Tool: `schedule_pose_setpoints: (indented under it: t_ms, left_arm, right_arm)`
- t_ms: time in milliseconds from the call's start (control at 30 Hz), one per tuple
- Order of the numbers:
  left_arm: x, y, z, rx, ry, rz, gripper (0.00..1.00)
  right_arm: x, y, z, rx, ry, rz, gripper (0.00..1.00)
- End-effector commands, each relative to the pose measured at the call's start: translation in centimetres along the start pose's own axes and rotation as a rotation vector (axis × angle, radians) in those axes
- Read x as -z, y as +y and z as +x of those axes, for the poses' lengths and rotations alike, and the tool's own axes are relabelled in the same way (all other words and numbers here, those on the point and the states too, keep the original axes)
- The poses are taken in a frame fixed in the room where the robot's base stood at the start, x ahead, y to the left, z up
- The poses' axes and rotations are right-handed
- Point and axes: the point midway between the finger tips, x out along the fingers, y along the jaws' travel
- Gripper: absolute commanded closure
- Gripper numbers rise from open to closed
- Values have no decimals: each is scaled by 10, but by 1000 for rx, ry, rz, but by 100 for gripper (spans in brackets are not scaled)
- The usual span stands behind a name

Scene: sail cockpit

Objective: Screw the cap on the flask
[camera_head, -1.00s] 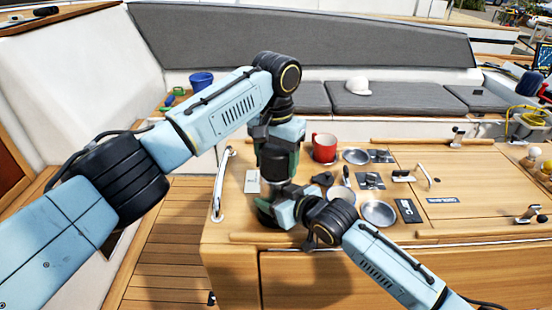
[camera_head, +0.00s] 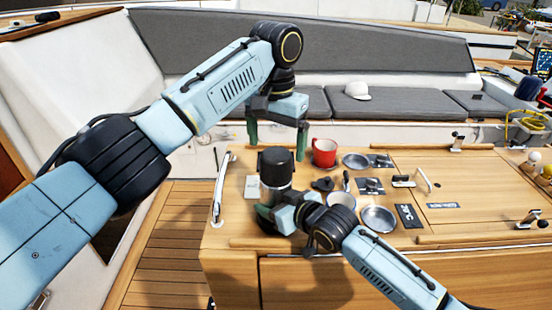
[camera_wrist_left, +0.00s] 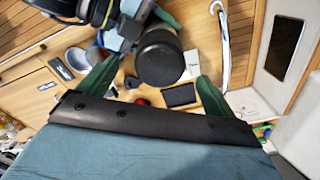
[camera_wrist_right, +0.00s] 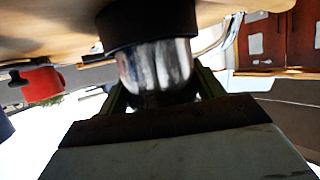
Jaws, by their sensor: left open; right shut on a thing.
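The flask (camera_head: 277,190) has a shiny silver body and stands upright near the left end of the wooden table. A wide black cap (camera_head: 275,162) sits on its top; whether it is fully tight cannot be told. The cap is seen from above in the left wrist view (camera_wrist_left: 159,56). My left gripper (camera_head: 277,142) is open and empty, its green fingers apart just above and behind the cap. My right gripper (camera_head: 274,208) is shut on the flask's body low down. The silver body (camera_wrist_right: 158,68) shows between its fingers in the right wrist view.
A red mug (camera_head: 324,153) stands behind the flask to the right. Metal plates (camera_head: 377,219), a white-rimmed bowl (camera_head: 341,199) and small dark items lie right of it. A white grab handle (camera_head: 221,190) edges the table's left side. The table's right part is mostly clear.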

Motion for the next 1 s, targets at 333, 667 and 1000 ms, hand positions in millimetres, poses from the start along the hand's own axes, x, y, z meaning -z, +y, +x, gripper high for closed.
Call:
schedule_pose_setpoints:
  t_ms: [333, 667, 1000]
  left_arm:
    - [0, 1, -54, -1, -1, 0, 9]
    - [0, 0, -59, -1, -1, 0, 9]
    - [0, 0, -59, -1, -1, 0, 9]
  right_arm:
    - [0, 0, 0, 0, -1, -1, 97]
    - [0, 0, 0, 0, -1, -1, 97]
    - [0, 0, 0, 0, -1, 0, 7]
